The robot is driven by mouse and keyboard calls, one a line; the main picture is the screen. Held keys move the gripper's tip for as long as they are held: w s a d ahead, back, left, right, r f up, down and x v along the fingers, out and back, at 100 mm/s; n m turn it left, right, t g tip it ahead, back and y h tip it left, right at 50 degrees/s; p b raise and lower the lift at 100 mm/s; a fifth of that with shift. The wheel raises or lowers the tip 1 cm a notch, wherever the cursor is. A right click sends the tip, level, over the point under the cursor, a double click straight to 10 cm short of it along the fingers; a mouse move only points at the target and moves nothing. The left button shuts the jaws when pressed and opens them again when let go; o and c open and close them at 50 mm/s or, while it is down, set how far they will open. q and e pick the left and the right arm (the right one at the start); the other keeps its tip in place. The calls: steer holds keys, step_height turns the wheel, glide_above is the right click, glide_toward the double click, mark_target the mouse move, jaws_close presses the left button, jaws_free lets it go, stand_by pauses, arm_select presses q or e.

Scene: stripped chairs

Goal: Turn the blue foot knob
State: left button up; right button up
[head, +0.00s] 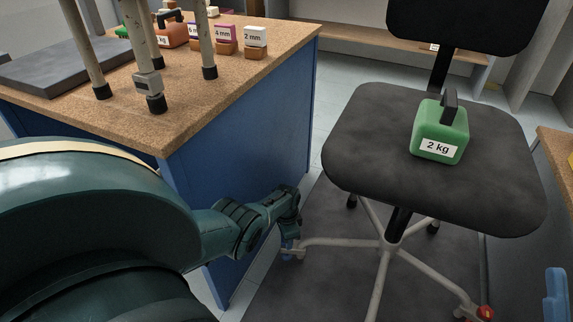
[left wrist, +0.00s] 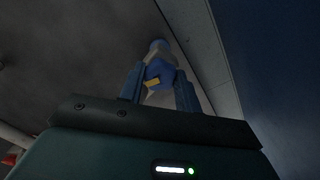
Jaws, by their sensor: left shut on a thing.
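The swivel chair (head: 345,135) has a dark seat and pale legs. My left gripper (head: 291,240) is low beside the blue desk side, at the end of the chair's left leg. The blue foot knob (left wrist: 158,72), with a yellow mark on it, sits between my left gripper's two fingers (left wrist: 160,92) in the left wrist view. The fingers are shut on its sides. In the head view the knob is mostly hidden by the gripper. My right gripper does not show clearly in either view.
A green 2 kg weight (head: 440,132) stands on the seat. A red knob (head: 486,312) is on the front right foot. The cork-topped desk (head: 215,95) rises close to my left arm. A blue object (head: 556,290) shows at the right edge. Grey mat lies under the chair.

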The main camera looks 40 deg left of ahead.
arm_select(q)
steer(key=o, duration=1)
steer(key=shift+r, duration=0.1)
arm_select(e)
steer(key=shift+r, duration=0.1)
arm_select(q)
steer(key=shift+r+p, duration=0.25)
steer(key=shift+p, duration=0.1)
step_height(320, 180, up, 6)
steer(key=p, duration=0.5)
steer(key=shift+f, duration=0.15)
step_height(320, 180, up, 7)
steer(key=p, duration=0.5)
steer(key=shift+f+p, duration=0.1)
steer(key=shift+p, duration=0.3)
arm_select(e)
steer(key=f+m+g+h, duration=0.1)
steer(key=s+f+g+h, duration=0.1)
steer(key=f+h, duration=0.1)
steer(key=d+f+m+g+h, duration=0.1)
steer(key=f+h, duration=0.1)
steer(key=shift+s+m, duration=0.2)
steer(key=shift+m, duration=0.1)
